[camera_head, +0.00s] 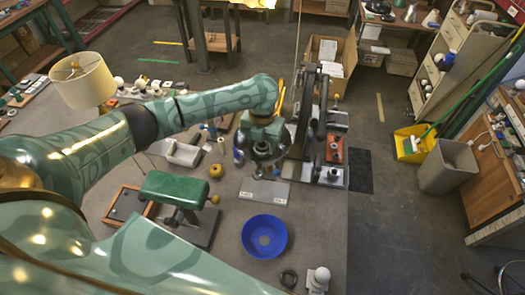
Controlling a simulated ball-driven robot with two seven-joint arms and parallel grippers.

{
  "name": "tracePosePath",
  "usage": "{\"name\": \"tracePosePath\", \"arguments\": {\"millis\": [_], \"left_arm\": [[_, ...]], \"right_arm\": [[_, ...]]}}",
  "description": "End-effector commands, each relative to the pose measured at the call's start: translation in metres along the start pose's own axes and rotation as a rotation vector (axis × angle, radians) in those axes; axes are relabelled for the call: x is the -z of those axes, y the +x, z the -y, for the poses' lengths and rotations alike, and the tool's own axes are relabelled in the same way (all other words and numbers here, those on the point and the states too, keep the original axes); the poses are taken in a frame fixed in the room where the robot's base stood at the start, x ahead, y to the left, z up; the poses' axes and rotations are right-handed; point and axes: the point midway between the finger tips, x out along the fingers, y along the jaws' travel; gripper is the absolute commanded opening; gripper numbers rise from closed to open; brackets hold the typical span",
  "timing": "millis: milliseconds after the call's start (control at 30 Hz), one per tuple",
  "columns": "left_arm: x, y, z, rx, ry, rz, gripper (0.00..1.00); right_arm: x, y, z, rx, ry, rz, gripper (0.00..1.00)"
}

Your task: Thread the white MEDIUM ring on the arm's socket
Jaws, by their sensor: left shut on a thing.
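My left gripper (263,172) points down over the bench, just above a grey plate with small labels (264,191). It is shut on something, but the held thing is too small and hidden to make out. I cannot pick out the white medium ring or the arm's socket for certain. A lamp with a cream shade (82,80) stands at the back left. A small white fitting (318,279) stands at the front edge, beside a dark ring (288,278). My right gripper is not in view.
A blue bowl (264,236) sits at the front. A green vise (174,188) stands to the left, with a yellow round thing (216,171) nearby. A black press-like machine (320,125) is close on the right of my gripper. A white tray (183,153) lies behind the vise.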

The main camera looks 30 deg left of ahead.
Motion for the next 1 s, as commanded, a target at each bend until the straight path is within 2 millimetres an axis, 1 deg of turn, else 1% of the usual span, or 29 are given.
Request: {"name": "tracePosePath", "arguments": {"millis": [33,100,200,300,533,633,667,700,733,1000], "left_arm": [[0.0019,0.0058,-0.0015,-0.006,0.089,-0.006,0.19],[0.0020,0.0062,-0.0015,-0.006,0.219,-0.007,0.19],[0.0022,0.0059,-0.0014,-0.006,0.341,-0.008,0.19],[0.0023,0.0052,-0.0012,-0.006,0.379,-0.008,0.19],[0.0022,0.0049,-0.0012,-0.006,0.387,-0.008,0.19],[0.0021,0.0061,-0.0011,-0.005,0.493,-0.008,0.19],[0.0023,0.0053,-0.0010,-0.005,0.485,-0.008,0.55],[0.0022,0.0048,-0.0010,-0.005,0.482,-0.008,0.66],[0.0021,0.0046,-0.0010,-0.005,0.482,-0.008,0.72],[0.0009,0.0011,-0.0012,-0.005,0.479,-0.004,0.72]], "right_arm": [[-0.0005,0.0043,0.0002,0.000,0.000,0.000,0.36],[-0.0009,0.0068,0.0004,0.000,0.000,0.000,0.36],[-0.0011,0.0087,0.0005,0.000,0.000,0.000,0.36],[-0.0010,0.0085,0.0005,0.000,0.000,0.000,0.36],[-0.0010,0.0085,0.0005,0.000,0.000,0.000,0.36],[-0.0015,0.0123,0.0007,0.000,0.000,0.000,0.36],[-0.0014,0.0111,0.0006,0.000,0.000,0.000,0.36],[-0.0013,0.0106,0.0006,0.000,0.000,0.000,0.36],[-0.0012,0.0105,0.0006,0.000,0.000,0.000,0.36],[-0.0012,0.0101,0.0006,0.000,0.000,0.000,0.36]]}}
